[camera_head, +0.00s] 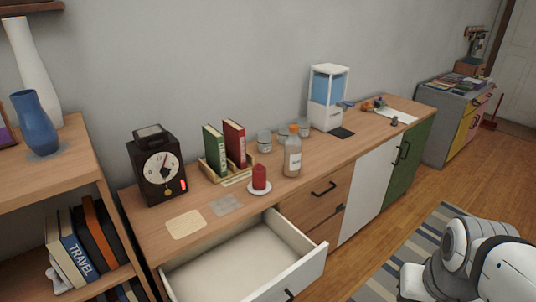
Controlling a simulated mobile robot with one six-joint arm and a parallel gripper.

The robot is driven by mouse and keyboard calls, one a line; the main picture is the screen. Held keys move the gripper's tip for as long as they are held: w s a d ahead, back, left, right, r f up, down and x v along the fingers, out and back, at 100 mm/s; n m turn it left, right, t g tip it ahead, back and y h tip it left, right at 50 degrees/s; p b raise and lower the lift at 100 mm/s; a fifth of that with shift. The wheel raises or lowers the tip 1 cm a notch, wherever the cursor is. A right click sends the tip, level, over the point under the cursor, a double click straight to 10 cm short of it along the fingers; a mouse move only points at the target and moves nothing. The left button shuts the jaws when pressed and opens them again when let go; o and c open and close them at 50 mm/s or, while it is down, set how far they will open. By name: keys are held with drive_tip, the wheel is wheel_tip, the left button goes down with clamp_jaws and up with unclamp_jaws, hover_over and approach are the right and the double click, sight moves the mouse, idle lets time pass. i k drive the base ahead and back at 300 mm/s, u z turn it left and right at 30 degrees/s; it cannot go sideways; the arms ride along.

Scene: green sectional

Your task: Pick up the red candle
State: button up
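The red candle (259,177) stands upright on a small white saucer (251,191) on the wooden top of the long sideboard (163,222). It is near the front edge, just behind the open drawer. Part of my white and grey arm shows at the bottom right, over the rug and well apart from the candle. My gripper's fingers do not show.
A white drawer (299,278) stands open and empty below the candle. A clear bottle (292,158) with an orange cap stands right of the candle, and a book rack with green and red books (235,143) behind it. A dark clock (158,172) stands left.

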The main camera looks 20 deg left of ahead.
sight(259, 176)
drive_tip(key=u, duration=0.6)
drive_tip(key=i, duration=0.9)
drive_tip(key=u, duration=0.45)
drive_tip(key=k, duration=0.95)
drive_tip(key=u, duration=0.2)
drive_tip(key=i, duration=0.95)
drive_tip(key=z, duration=0.1)
